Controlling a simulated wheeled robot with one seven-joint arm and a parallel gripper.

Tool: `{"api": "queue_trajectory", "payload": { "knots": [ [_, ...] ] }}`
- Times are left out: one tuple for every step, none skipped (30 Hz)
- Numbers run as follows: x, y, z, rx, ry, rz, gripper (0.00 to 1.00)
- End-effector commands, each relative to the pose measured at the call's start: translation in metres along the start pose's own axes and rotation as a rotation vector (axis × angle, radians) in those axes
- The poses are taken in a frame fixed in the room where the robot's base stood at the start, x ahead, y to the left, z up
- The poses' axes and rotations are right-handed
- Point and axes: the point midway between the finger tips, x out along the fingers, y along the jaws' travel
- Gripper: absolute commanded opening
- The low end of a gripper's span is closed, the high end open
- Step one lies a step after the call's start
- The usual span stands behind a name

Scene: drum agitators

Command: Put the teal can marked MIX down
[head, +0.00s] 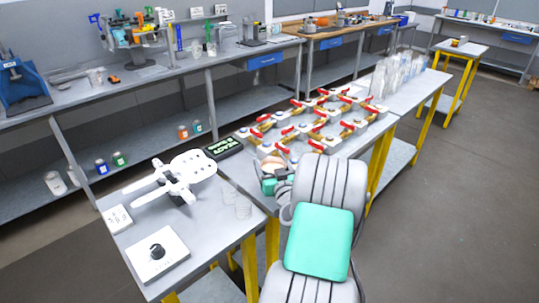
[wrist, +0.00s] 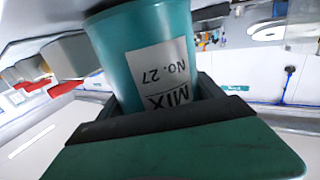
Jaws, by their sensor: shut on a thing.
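The teal can marked MIX, No. 27 (wrist: 143,45), fills the upper middle of the wrist view. Its white label reads upside down there. My gripper (wrist: 160,118) is shut on the can, with dark jaw pads against it and a green finger body in the foreground. In the head view my gripper (head: 272,181) is over the near table, just left of my grey arm. The can is mostly hidden there, and I cannot tell whether it touches the tabletop.
Red-handled valves (head: 318,121) stand behind my gripper, with clear cylinders (head: 397,77) beyond. To the left are clear cups (head: 243,207), a white clamp-like device (head: 182,177), a black sign (head: 222,147) and a knob box (head: 156,254). Bare tabletop shows around the cups.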

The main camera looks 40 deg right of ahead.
Motion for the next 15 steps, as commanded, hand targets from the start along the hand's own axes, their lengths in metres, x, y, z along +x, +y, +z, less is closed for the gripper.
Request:
{"api": "queue_trajectory", "payload": {
  "knots": [
    [0.0006, 0.0005, 0.0001, 0.0, 0.004, 0.0, 0.07],
    [0.0007, 0.0004, 0.0005, 0.0, 0.005, 0.0, 0.07],
    [0.0007, 0.0003, 0.0007, 0.0, 0.005, 0.0, 0.07],
    [0.0007, 0.0002, 0.0006, -0.001, 0.005, 0.0, 0.07],
    [0.0007, 0.0002, 0.0006, -0.001, 0.005, 0.0, 0.07],
    [0.0007, 0.0002, 0.0007, -0.001, 0.005, 0.0, 0.07],
    [0.0007, 0.0002, 0.0007, -0.001, 0.005, 0.0, 0.07],
    [0.0007, 0.0001, 0.0009, -0.001, 0.005, 0.0, 0.07],
    [0.0007, 0.0001, 0.0017, -0.001, 0.005, 0.0, 0.07],
    [0.0007, 0.0001, 0.0026, -0.001, 0.005, 0.0, 0.07],
    [0.0007, 0.0001, 0.0035, -0.001, 0.005, 0.0, 0.07],
    [0.0007, 0.0001, 0.0043, -0.001, 0.004, 0.0, 0.07],
    [0.0003, -0.0002, 0.0057, 0.0, 0.001, -0.001, 0.76],
    [0.0003, -0.0002, 0.005, 0.0, 0.001, -0.001, 0.79],
    [0.0003, -0.0002, 0.0048, 0.0, 0.001, -0.001, 0.82]
  ]
}}
